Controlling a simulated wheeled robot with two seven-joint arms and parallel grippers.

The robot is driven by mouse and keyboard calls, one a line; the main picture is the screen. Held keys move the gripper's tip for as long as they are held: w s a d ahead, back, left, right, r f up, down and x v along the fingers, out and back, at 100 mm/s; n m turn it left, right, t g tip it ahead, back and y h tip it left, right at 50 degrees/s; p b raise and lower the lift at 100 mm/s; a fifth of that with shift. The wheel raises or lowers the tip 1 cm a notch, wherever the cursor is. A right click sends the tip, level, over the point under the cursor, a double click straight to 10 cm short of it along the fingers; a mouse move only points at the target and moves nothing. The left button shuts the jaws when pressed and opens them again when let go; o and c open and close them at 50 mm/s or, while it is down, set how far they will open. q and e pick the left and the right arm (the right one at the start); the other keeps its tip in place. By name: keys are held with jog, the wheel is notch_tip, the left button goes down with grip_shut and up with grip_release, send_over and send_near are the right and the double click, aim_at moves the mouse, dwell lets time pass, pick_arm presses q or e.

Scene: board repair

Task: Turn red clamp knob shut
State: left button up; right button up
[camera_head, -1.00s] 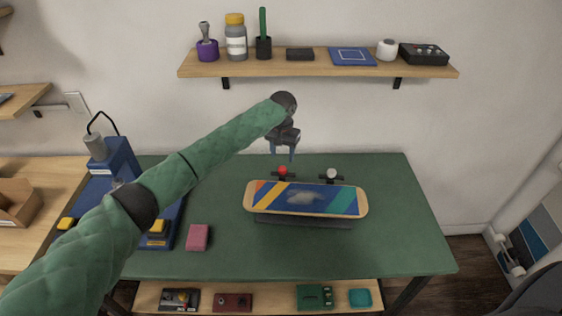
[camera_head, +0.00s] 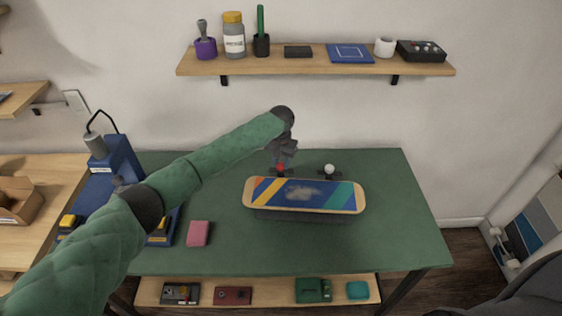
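The red clamp knob (camera_head: 281,168) is on the clamp behind the skateboard deck (camera_head: 305,196), left of the white knob (camera_head: 329,169). My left gripper (camera_head: 281,164) points down right at the red knob, with its fingertips at or around it. The fingers are small and dark here, so I cannot tell whether they are closed on the knob. The deck lies on a dark stand and has blue, orange, yellow and green stripes with a grey worn patch in the middle. My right gripper is not in view.
The green bench (camera_head: 390,235) has free room on its right side. A pink block (camera_head: 199,233) lies left of the deck. A blue press (camera_head: 115,155) stands at the left. A wall shelf (camera_head: 300,65) with jars and tools hangs above the back.

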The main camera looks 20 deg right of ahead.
pick_arm(q)
jog(key=shift+c, duration=0.7)
